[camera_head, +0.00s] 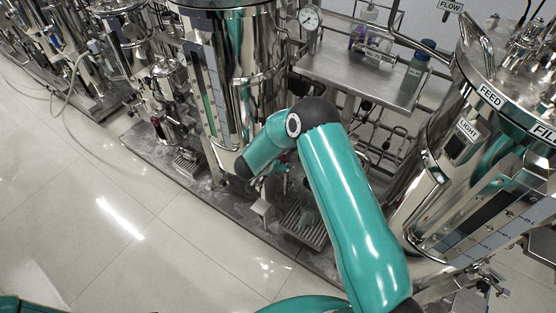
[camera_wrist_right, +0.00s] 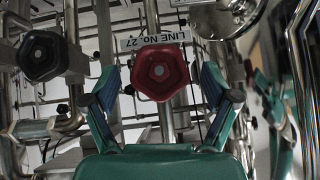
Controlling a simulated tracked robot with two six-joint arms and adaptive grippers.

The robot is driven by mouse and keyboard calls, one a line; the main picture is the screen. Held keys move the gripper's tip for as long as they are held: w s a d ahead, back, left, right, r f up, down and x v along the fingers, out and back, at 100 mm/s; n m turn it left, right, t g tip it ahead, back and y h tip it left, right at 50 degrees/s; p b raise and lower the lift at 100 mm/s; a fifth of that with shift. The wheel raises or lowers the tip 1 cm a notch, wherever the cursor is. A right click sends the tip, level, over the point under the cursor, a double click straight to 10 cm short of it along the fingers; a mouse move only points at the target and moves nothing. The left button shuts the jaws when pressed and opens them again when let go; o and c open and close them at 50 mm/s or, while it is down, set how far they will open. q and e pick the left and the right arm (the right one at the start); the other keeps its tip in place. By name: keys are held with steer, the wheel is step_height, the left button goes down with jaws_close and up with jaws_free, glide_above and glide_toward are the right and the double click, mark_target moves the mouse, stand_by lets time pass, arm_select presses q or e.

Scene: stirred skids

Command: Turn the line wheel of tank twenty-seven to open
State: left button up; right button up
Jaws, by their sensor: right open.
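The line wheel of tank twenty-seven is a red, lobed handwheel (camera_wrist_right: 161,73) with a grey hub, in the middle of the right wrist view. A white label (camera_wrist_right: 153,40) reading "LINE No. 27" is just behind its top edge. My right gripper (camera_wrist_right: 156,86) is open, with one finger on each side of the red wheel and visible gaps between the fingers and its rim. Whether the wheel lies at fingertip depth is hard to tell. In the head view my right arm reaches down beside the steel tank (camera_head: 262,60), and its gripper is mostly hidden. My left gripper is not in view.
A second, darker handwheel (camera_wrist_right: 43,56) is left of the red one, among steel pipes. Another steel tank (camera_head: 440,165) with "FEED" and "LIGHT" labels stands at right. A steel shelf (camera_head: 345,73) with bottles is behind. The tiled floor (camera_head: 110,210) is clear at left.

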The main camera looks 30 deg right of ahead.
steer(key=v, duration=1)
steer(key=shift+a+f, duration=0.15)
steer(key=shift+f, duration=0.05)
